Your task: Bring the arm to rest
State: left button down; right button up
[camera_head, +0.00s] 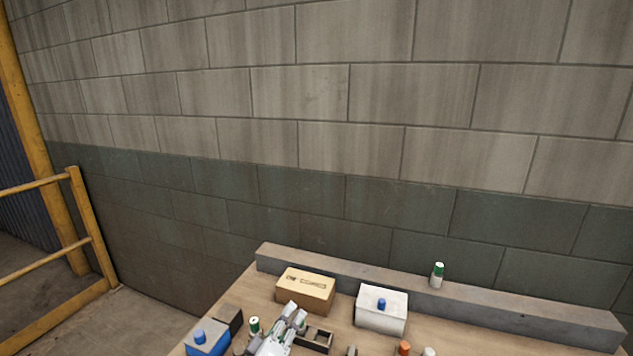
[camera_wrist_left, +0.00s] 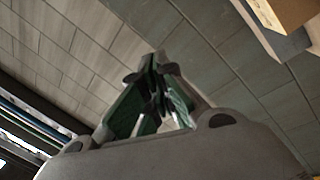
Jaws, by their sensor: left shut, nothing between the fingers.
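In the left wrist view the fingers (camera_wrist_left: 162,68) come together at the tips, with green inner faces, against the block wall. The arm behind the gripper runs out of the bottom of the head view. My right gripper is not in view.
Near the gripper are a cardboard box (camera_head: 305,289), a dark divided tray (camera_head: 318,340), a green-capped bottle (camera_head: 254,327) and a blue box (camera_head: 207,341). A white box (camera_head: 381,312) stands right.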

pick_arm(q)
jog(key=s+f+m+g, duration=0.8)
jog(key=s+f+g, duration=0.1)
jog(key=s+f, duration=0.1)
jog(key=s+a+f+g+y, duration=0.35)
jog(key=s+a, duration=0.25)
jog(key=a, duration=0.2)
jog(key=s+a+f+g+y, duration=0.2)
jog(key=s+a+f+y, duration=0.1)
jog(key=s+a+y, duration=0.4)
notch_tip(320, 180, down, 34)
jog(key=s+a+h, duration=0.2)
jog(key=a, duration=0.1)
jog(key=s+a+f+g, duration=0.1)
jog(key=s+a+f, duration=0.1)
jog(key=s+f, duration=0.7)
jog(key=s+a+f+g, duration=0.1)
jog(key=s+a+f, duration=0.2)
jog(key=s+f, duration=0.7)
jog(key=shift+s+f+m, duration=0.15)
jog(key=shift+s+m, duration=0.25)
jog(key=shift+s, duration=0.65)
